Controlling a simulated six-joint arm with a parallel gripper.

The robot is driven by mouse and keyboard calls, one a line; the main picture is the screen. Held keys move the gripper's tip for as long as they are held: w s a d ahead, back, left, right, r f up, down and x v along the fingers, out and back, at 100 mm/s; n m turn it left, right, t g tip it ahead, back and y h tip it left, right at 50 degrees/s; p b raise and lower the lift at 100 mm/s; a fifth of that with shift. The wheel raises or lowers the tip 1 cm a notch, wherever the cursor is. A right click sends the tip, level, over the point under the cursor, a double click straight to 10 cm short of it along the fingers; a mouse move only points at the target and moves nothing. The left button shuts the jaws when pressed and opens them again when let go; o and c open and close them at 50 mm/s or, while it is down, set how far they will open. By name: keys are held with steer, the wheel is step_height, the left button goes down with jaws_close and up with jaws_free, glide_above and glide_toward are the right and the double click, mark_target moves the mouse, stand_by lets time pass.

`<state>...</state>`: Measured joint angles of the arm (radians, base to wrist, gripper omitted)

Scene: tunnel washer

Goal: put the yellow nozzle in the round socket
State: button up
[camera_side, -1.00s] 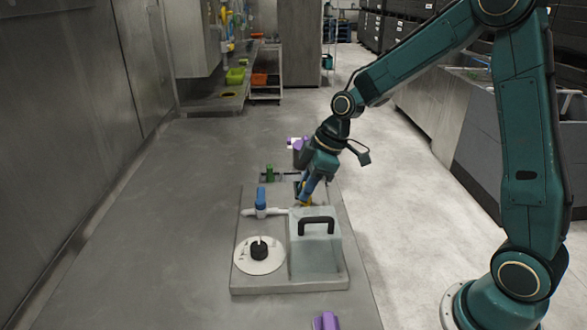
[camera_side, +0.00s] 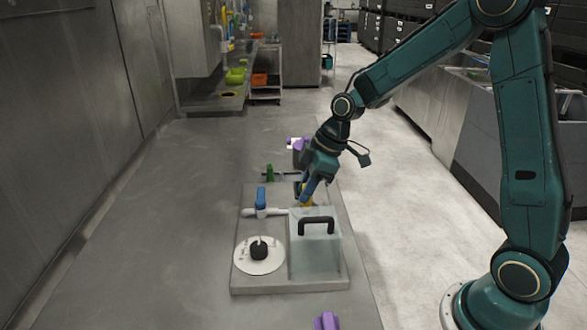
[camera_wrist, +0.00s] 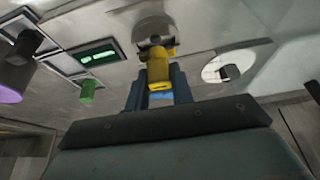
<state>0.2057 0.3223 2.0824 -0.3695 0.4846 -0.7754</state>
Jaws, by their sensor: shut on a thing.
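The yellow nozzle (camera_side: 306,201) is between the fingers of my gripper (camera_side: 304,196), behind the clear box on the grey board. In the wrist view my gripper (camera_wrist: 158,80) is shut on the yellow nozzle (camera_wrist: 159,66). The nozzle's far end is at a dark fitting beside a round grey piece (camera_wrist: 154,27), which may be the round socket. I cannot tell whether the nozzle touches it or is inside it. The box hides this spot in the side view.
The clear box (camera_side: 315,255) with a black handle stands close in front of my gripper. A blue-handled valve (camera_side: 261,199), a white disc (camera_side: 246,263) with a black knob and a green piece (camera_side: 269,172) are on the board (camera_side: 262,285). A purple part (camera_side: 326,321) lies in front.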

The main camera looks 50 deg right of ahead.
steer(key=shift+f, duration=1.4)
stand_by(1.2)
steer(key=o, duration=1.5)
steer(key=shift+c, duration=0.2)
steer(key=shift+r, duration=0.1)
steer(key=shift+r, duration=3.65)
steer(key=shift+s+r, duration=0.1)
steer(key=shift+r, duration=0.05)
